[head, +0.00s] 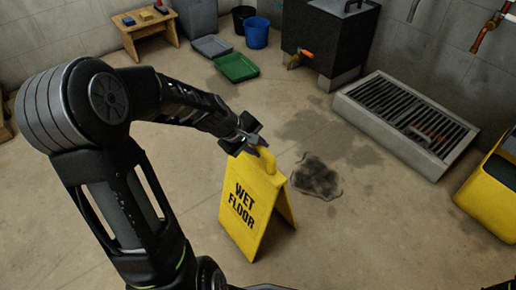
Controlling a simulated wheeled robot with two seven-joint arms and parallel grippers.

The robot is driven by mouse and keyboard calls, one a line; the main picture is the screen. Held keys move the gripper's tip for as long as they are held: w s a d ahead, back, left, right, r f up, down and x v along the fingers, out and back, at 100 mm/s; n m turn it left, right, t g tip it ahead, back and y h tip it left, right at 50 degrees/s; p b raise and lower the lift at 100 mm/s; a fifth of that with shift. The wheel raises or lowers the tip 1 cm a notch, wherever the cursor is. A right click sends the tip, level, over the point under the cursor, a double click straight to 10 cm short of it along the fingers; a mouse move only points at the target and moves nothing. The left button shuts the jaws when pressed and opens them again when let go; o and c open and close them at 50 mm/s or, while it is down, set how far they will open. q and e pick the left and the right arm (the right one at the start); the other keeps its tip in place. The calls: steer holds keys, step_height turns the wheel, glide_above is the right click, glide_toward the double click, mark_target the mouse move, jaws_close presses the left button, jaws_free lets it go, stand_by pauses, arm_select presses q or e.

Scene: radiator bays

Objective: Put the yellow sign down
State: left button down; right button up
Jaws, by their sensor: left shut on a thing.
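The yellow sign (246,204) reads "WET FLOOR" and is an A-frame with its two panels spread apart. It is upright in the middle of the head view, over the bare floor. I cannot tell whether its feet touch the floor. My left gripper (256,148) is at the top of the sign, shut on its yellow handle. The gripper hides part of the handle. My right gripper is not in view.
A dark rag or puddle (317,178) lies on the floor just right of the sign. Beyond it are a floor grate (345,97), a black tank (330,40), a green tray (236,67) and a blue bucket (257,33). A yellow bin (490,190) stands at right.

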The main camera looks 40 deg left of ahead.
arm_select(q)
steer(key=shift+f, duration=0.1)
steer(key=c, duration=1.2)
jaws_free()
steer(key=shift+r, duration=0.35)
steer(key=p+v, duration=0.4)
steer(key=v, duration=0.7)
steer(key=shift+s+r, duration=0.2)
steer(key=shift+r, duration=0.05)
